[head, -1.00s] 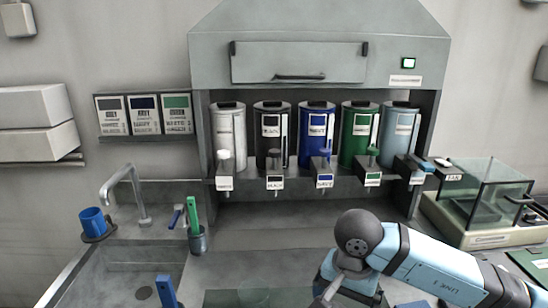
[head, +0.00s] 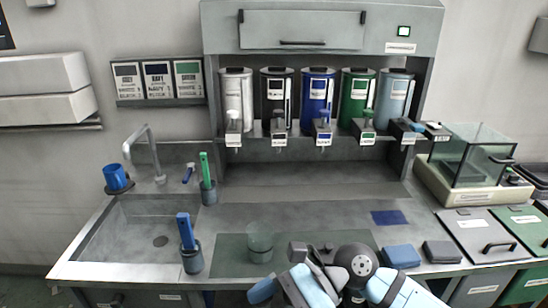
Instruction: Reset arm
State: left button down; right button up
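One light-blue and grey arm of mine comes in at the bottom, right of the middle, bent at a round dark joint. The dark grey parts at its near end seem to be my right gripper (head: 312,258), low over the front of the counter. Its fingers are foreshortened and partly hidden by the arm, so I cannot tell whether they are open or shut. A blue piece (head: 262,289) shows left of the arm at the counter's front edge; I cannot tell what it is part of. My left gripper is not in view.
A clear beaker (head: 260,242) stands on a green-grey mat (head: 225,254) close to the arm. A grey cup (head: 191,259) holds a blue-handled tool. Blue (head: 401,257) and dark (head: 442,252) pads lie right.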

jog(key=w+d+f+m+t+y, duration=0.1)
jog(key=w+d+m+t+y, duration=0.15)
jog(key=m+t, duration=1.05)
jog(key=w+d+m+t+y, duration=0.3)
jog(key=m+t, duration=0.5)
jog(key=m, duration=1.1)
jog(key=d+f+m+t+h, duration=0.2)
jog(key=d+f+m+h, duration=0.5)
jog(key=f+m+h, duration=0.5)
jog(key=s+d+f+m+g+h+p, duration=0.1)
jog(key=s+d+f+m+g+h, duration=0.2)
jog(key=s+f+m, duration=0.35)
jog(key=s+d+f+m+g+p, duration=0.1)
jog(key=s+d+f+m+g, duration=0.35)
jog(key=f+m, duration=0.2)
pick_arm(q)
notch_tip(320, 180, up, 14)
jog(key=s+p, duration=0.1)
jog(key=p, duration=1.3)
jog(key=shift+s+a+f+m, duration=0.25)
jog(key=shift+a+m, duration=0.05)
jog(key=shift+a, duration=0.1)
pick_arm(e)
notch_tip(320, 180, up, 13)
jog(key=n+t, duration=0.1)
jog(key=shift+s+f, duration=0.15)
jog(key=shift+s, duration=0.3)
